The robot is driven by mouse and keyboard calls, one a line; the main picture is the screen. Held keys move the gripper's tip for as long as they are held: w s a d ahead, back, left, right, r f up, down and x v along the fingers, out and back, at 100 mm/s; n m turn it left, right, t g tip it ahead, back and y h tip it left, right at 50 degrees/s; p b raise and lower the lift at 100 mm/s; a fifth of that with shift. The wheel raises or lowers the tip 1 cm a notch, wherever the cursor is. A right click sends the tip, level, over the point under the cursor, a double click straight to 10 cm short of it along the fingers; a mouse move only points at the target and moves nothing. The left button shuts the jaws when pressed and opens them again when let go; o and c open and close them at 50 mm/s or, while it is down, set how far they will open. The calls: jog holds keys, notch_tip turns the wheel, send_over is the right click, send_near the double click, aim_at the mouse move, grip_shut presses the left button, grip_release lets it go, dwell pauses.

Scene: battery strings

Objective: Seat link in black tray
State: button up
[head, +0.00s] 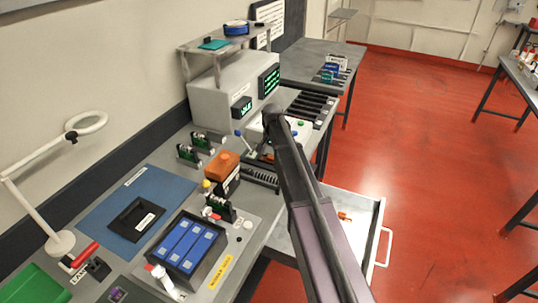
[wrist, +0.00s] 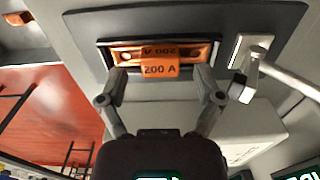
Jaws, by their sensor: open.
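An orange link marked 200 A (wrist: 158,69) sits in a dark-framed slot in the wrist view, its tab facing my gripper. My gripper (wrist: 163,74) is open, its fingertips on either side of the tab with gaps, so it does not hold the link. In the head view my arm reaches over the bench and the fingertips are not clear to see. A black tray (head: 118,222) with a white label lies on the blue mat, and it looks empty. Whether the link is fully down in its slot is hard to tell.
A white-ended lever (wrist: 245,75) stands close to the right finger. An open drawer (head: 377,222) with small orange pieces juts out at the bench front. A box of blue cells (head: 166,250), an orange-topped block (head: 221,165) and a lamp (head: 60,243) crowd the bench.

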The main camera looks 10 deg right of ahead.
aim_at(272, 157)
notch_tip(272, 157, up, 11)
jog(key=p, duration=1)
jog(key=shift+f, duration=0.2)
dwell(0.4)
jog(key=s+a+n, duration=0.1)
jog(key=s+n, duration=0.6)
jog(key=s, duration=2.2)
jog(key=shift+s, duration=0.15)
jog(key=shift+f+b, duration=0.3)
